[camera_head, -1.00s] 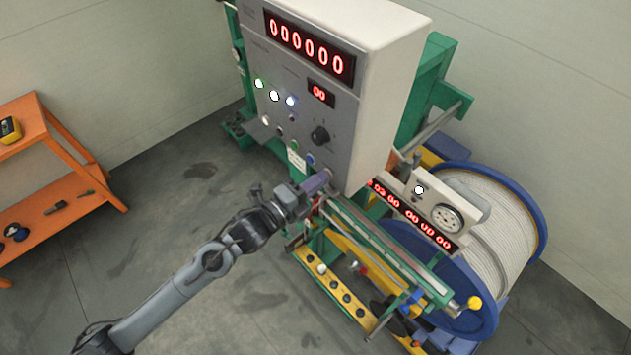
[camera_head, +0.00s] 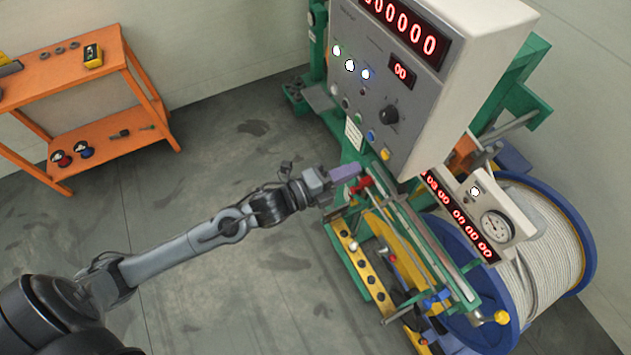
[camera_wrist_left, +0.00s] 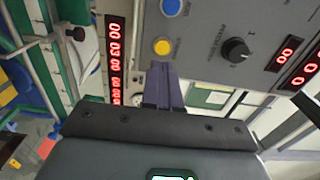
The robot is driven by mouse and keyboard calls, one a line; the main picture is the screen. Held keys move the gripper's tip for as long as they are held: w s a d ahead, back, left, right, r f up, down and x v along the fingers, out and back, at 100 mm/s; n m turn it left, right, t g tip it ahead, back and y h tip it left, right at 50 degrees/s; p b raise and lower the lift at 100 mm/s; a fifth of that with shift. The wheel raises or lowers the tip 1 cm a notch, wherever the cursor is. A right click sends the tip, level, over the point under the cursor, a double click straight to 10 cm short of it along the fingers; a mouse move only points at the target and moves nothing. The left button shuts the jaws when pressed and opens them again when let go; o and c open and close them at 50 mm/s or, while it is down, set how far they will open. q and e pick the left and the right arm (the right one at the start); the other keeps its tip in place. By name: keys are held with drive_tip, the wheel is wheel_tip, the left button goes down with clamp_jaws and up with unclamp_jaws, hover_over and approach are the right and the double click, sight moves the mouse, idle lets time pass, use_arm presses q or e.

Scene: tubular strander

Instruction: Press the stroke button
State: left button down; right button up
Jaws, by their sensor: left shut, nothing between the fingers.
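The grey control panel (camera_head: 395,85) carries a column of push buttons, including a blue button (camera_head: 370,136) and a yellow button (camera_head: 385,154). I cannot read which one is labelled stroke. My left gripper (camera_head: 352,172) is shut and empty, just below and left of the panel's lower edge. In the left wrist view the shut purple fingers (camera_wrist_left: 163,84) point towards the yellow button (camera_wrist_left: 161,47), with the blue button (camera_wrist_left: 170,7) above it. A gap in the picture separates fingertips and yellow button; contact is not visible. My right gripper is not in view.
A black rotary knob (camera_head: 389,114) sits on the panel. A red-digit counter (camera_head: 460,215) and a dial gauge (camera_head: 497,226) stand at the right, before the cable reel (camera_head: 545,255). An orange shelf (camera_head: 75,75) stands at left. The floor between is clear.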

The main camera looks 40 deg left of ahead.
use_arm(q)
drive_tip(key=v, duration=0.7)
drive_tip(key=shift+b, duration=0.4)
drive_tip(key=shift+r, duration=0.1)
idle(0.5)
idle(0.6)
